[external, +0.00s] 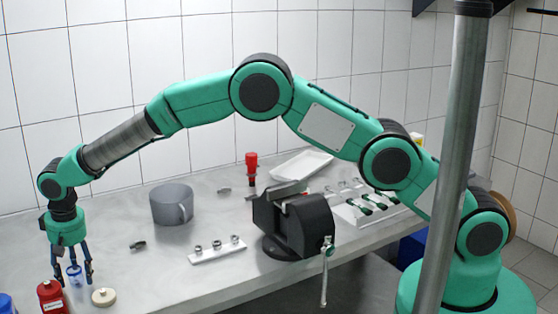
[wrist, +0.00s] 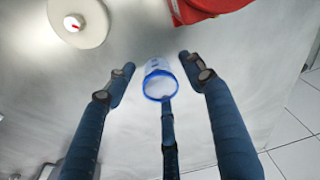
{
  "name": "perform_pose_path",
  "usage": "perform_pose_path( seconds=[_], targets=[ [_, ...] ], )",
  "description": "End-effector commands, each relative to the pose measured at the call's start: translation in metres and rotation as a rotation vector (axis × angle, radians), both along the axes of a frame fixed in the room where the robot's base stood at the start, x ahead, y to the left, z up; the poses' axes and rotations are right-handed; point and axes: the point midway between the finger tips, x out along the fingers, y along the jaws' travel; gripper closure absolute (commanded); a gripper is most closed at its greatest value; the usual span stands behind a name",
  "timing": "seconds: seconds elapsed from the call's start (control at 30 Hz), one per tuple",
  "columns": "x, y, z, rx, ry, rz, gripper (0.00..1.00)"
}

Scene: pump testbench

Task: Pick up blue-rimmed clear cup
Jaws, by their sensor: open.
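The blue-rimmed clear cup (external: 74,276) stands on the metal bench at the lower left of the external view. In the wrist view the cup (wrist: 160,84) shows its blue rim in the middle. My gripper (external: 73,270) points down over the cup with its fingers open. In the wrist view my gripper (wrist: 157,72) has one finger on the left of the cup, one on the right and one below. Gaps show beside the left and right fingers. I cannot tell whether the lower finger touches the cup.
A red container (external: 51,297) and a cream round lid-like piece (external: 104,297) stand close to the cup. A blue object (external: 6,304) is at the left edge. A grey mug (external: 172,204) and a black vise (external: 296,228) stand farther right. A tiled wall backs the bench.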

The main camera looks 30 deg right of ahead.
Motion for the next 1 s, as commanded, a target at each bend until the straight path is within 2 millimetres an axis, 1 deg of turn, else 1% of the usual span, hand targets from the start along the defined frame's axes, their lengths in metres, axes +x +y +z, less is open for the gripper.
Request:
perform_pose_path(
  seconds=[0.03, 0.07, 0.1, 0.17, 0.2, 0.27, 0.3, 0.67, 0.83, 1.0],
  targets=[
    [0.0, 0.0, 0.0, 0.0, 0.0, 0.0, 0.46],
    [0.0, 0.0, 0.0, 0.0, 0.0, 0.0, 0.5],
    [0.0, 0.0, 0.0, 0.0, 0.0, 0.0, 0.58],
    [0.0, 0.0, 0.0, 0.0, 0.0, 0.0, 0.7],
    [0.0, 0.0, 0.0, 0.0, 0.0, 0.0, 0.78],
    [0.0, 0.0, 0.0, 0.0, 0.0, 0.0, 0.9],
    [0.0, 0.0, 0.0, 0.0, 0.0, 0.0, 0.93],
    [0.0, 0.0, 0.003, 0.0, 0.0, 0.0, 0.93],
    [0.0, 0.0, 0.013, 0.001, -0.001, 0.0, 0.93],
    [0.0, 0.001, 0.031, 0.002, -0.001, 0.0, 0.93]
  ],
)
